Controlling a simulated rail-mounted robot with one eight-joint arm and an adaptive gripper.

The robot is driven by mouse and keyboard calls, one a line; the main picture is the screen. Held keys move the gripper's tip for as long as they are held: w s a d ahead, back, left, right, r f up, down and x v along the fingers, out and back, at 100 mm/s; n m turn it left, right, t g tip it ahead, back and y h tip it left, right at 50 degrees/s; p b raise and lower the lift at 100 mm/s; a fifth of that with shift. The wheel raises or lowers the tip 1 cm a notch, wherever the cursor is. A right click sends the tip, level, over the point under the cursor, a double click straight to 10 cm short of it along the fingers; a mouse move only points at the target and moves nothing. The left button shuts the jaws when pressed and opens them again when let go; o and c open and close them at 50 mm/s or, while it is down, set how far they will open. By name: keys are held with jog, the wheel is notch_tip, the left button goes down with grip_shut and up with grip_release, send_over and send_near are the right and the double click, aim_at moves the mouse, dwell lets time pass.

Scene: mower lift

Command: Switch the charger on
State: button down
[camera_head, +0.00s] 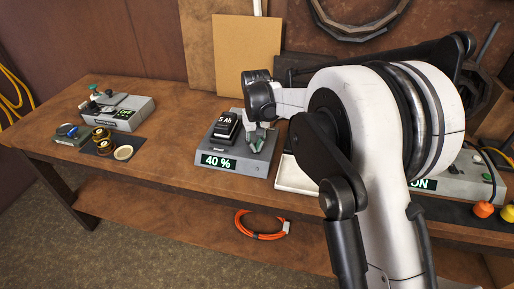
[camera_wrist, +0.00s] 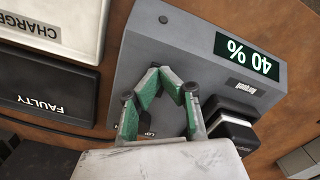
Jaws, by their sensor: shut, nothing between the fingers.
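The charger (camera_head: 233,162) is a grey box on the bench with a lit green "40 %" display (camera_head: 218,161). A black battery marked "5 Ah" (camera_head: 226,125) sits in it. In the wrist view the charger (camera_wrist: 185,45) appears upside down, with a small dark round part (camera_wrist: 163,19) near its edge. My gripper (camera_head: 258,145) is over the charger's right part, beside the battery. In the wrist view its green-padded fingers (camera_wrist: 163,70) meet at the tips, shut and empty. Part of an "LO" marking shows between the fingers. I cannot make out the switch or whether the fingertips touch the charger.
A white tray (camera_wrist: 72,15) with a "CHARGE…" label and a black tray marked "FAULTY" (camera_wrist: 50,85) lie beside the charger. Another device (camera_head: 125,112) stands at the bench's left. An orange cable coil (camera_head: 258,236) lies on the lower shelf. My arm hides much of the right side.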

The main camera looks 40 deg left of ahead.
jog(key=shift+r+p, duration=1)
jog(key=shift+r, duration=2.45)
jog(key=w+d+r+m+t+y, duration=0.1)
jog(key=w+d+r, duration=0.3)
jog(key=d, duration=0.5)
jog(key=w+d+r+m, duration=0.2)
jog(key=d+r, duration=0.5)
jog(key=d, duration=0.2)
jog(key=s+d+r+m+t+b, duration=0.1)
jog(key=d+r, duration=0.2)
jog(key=d, duration=0.7)
jog(key=s+d+r+m+t+b, duration=0.1)
jog(key=d+r, duration=0.2)
jog(key=d, duration=0.6)
jog(key=s+d+m+t, duration=0.15)
jog(key=s+d, duration=0.25)
jog(key=d, duration=0.4)
jog(key=s+d+m+t, duration=0.15)
jog(key=s+d, duration=0.25)
jog(key=d, duration=0.4)
jog(key=s+d+f+m, duration=0.1)
jog(key=s+d+f, duration=0.2)
jog(key=s+d, duration=0.2)
jog(key=s+d+f+m+t+h+b, duration=0.1)
jog(key=s+d+f+m, duration=0.1)
jog(key=s+d, duration=0.4)
jog(key=shift+d+f, duration=0.55)
jog(key=shift+f, duration=0.15)
